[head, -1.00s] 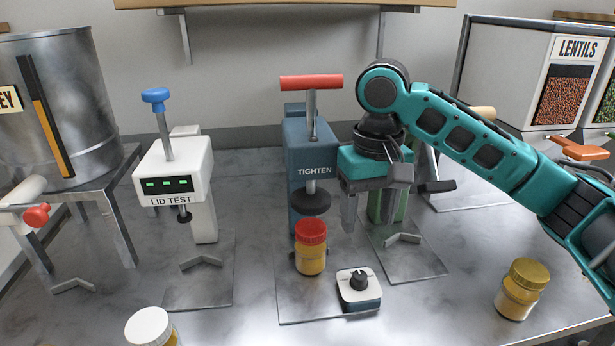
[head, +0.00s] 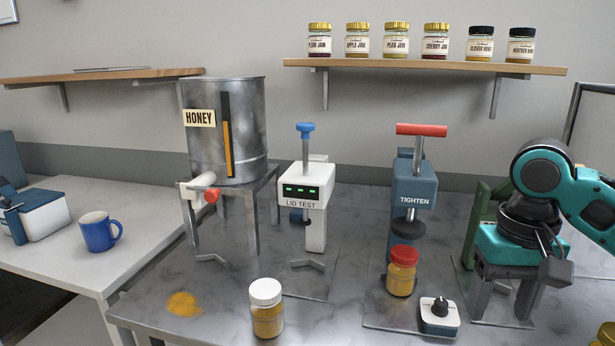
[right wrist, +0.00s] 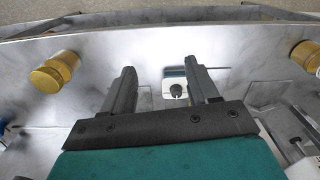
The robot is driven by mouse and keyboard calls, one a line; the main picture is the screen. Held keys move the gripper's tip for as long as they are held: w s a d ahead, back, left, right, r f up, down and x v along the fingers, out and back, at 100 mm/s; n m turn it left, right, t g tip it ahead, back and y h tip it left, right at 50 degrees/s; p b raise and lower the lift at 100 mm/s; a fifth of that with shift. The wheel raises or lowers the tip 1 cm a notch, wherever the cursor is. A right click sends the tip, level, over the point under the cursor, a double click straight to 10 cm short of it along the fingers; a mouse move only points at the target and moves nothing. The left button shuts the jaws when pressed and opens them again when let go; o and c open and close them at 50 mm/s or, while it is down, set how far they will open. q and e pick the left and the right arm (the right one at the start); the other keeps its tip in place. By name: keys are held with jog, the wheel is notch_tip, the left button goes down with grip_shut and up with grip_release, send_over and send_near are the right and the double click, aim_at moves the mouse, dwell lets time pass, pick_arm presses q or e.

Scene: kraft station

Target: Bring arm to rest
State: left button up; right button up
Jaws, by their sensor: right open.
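My right gripper (head: 504,300) is at the right of the head view, on its teal arm, with its fingers pointing down in front of a green stand (head: 482,215). It is right of the blue TIGHTEN press (head: 414,187) and behind the dial box (head: 440,314). In the right wrist view its two fingers (right wrist: 162,85) are apart with nothing between them; the small dial (right wrist: 175,90) shows beyond the gap. A red-lidded jar (head: 402,272) stands upright under the TIGHTEN press, apart from the gripper. My left gripper is not in view.
A white-lidded jar (head: 266,310) stands at the front, near a yellow spill (head: 184,304). The LID TEST machine (head: 317,210) and the honey tank (head: 225,135) stand to the left. Gold-lidded jars (right wrist: 52,73) show in the wrist view. A wall shelf (head: 425,66) holds several jars.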

jog(key=s+a+f+n+t+y, duration=0.1)
jog(key=s+a+f+n+y, duration=0.1)
jog(key=s+a+f, duration=0.35)
jog(key=s+a+f+n+t+y, duration=0.1)
jog(key=s+a+f+n, duration=0.15)
jog(key=a+f, duration=0.65)
jog(key=s+d+f+m+t+h, duration=0.1)
jog(key=s+d+f+h, duration=0.1)
jog(key=s+d+f, duration=0.3)
jog(key=s+d+f+m+h, duration=0.1)
jog(key=s+d+f, duration=0.25)
jog(key=s, duration=0.35)
jog(key=w+a+f+n+t+y, duration=0.1)
jog(key=w+a+f+t+y, duration=0.1)
jog(key=w+f+t, duration=0.5)
jog(key=shift+w+a+f+t, duration=0.4)
jog(key=shift+w+f, duration=0.15)
jog(key=shift+f, duration=0.3)
